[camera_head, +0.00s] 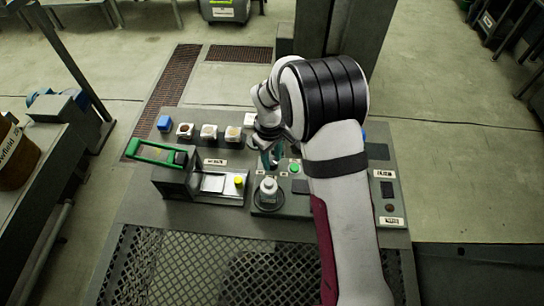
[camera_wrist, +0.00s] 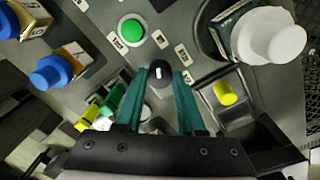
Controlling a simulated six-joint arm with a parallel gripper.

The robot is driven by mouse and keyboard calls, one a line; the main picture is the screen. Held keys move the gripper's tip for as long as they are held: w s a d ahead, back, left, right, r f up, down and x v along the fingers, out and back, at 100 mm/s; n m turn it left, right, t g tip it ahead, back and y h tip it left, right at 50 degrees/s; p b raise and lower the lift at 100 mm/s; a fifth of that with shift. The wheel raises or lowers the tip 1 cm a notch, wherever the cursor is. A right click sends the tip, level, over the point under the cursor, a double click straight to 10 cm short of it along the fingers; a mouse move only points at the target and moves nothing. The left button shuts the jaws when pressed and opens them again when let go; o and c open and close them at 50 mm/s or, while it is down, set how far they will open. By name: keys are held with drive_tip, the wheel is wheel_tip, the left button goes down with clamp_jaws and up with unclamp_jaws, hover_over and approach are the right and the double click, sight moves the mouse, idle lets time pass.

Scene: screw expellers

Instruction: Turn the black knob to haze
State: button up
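The black knob (camera_wrist: 158,75) stands on the grey panel, with a small white mark on its top. My gripper (camera_wrist: 161,76) points down at it, with one teal finger on each side of the knob. The fingers are apart; whether they touch the knob is hard to tell. Small white labels (camera_wrist: 161,40) lie around the knob, with print too small to read surely. In the head view my gripper (camera_head: 270,158) is over the middle of the panel, and the knob is not clearly seen there behind it.
A green button (camera_wrist: 131,31) is close to the knob. A white-capped bottle (camera_wrist: 269,36) stands on a round dark base to one side.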

clamp_jaws()
drive_tip(key=shift+m, duration=0.3)
drive_tip(key=m, duration=0.5)
drive_tip(key=shift+m, duration=0.3)
drive_tip(key=m, duration=0.5)
drive_tip(key=shift+w+g, duration=0.1)
drive_tip(key=shift+g, duration=0.2)
drive_tip(key=shift+m, duration=0.4)
drive_tip(key=o, duration=0.9)
unclamp_jaws()
drive_tip(key=shift+c, duration=0.2)
